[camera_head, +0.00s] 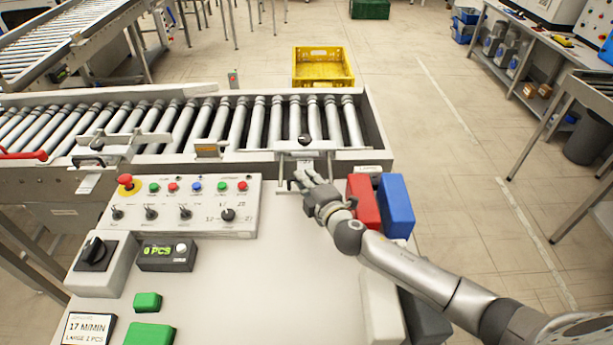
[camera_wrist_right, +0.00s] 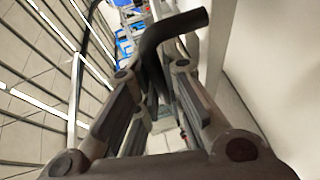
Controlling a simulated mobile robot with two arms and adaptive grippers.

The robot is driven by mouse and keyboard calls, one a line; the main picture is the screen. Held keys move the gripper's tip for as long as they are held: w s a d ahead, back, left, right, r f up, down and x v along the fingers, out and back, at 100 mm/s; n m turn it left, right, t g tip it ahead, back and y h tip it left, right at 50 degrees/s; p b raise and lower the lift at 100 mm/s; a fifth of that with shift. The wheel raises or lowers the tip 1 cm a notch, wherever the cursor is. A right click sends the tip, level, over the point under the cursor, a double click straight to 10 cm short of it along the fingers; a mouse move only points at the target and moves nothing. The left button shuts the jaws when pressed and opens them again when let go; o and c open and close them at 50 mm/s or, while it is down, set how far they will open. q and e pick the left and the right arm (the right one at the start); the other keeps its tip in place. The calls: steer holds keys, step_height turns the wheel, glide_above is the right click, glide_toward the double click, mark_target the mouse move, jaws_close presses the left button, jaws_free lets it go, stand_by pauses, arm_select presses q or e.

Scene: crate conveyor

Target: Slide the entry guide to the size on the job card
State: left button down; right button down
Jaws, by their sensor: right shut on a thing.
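The entry guide (camera_head: 290,153) is a pale metal bracket with a black knob, at the right end of the roller conveyor's near rail. My right gripper (camera_head: 305,178) is at its front and is shut on its handle. In the right wrist view a black bent handle (camera_wrist_right: 165,45) rises between the fingers of the right gripper (camera_wrist_right: 160,105). The exact contact is partly hidden by the fingers. A label on the rail (camera_head: 368,169), just right of the guide, seems to read LARGE. The job card (camera_head: 88,328) reads 17 M/MIN, LARGE 2 PCS. My left gripper is not in view.
The control panel (camera_head: 185,222) with buttons and knobs stands left of my right gripper. Red (camera_head: 363,200) and blue (camera_head: 396,205) blocks stand close to its right. A counter (camera_head: 167,256) shows 0 PCS. A yellow crate (camera_head: 322,68) is beyond the conveyor.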

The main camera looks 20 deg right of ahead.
steer(key=c, duration=1.8)
jaws_free()
steer(key=shift+s+a+f, duration=0.1)
steer(key=shift+a+f, duration=0.05)
steer(key=shift+f, duration=0.05)
steer(key=shift+r, duration=0.1)
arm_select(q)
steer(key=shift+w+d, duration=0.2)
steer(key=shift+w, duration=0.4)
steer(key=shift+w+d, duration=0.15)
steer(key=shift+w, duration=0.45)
arm_select(e)
steer(key=v, duration=1.2)
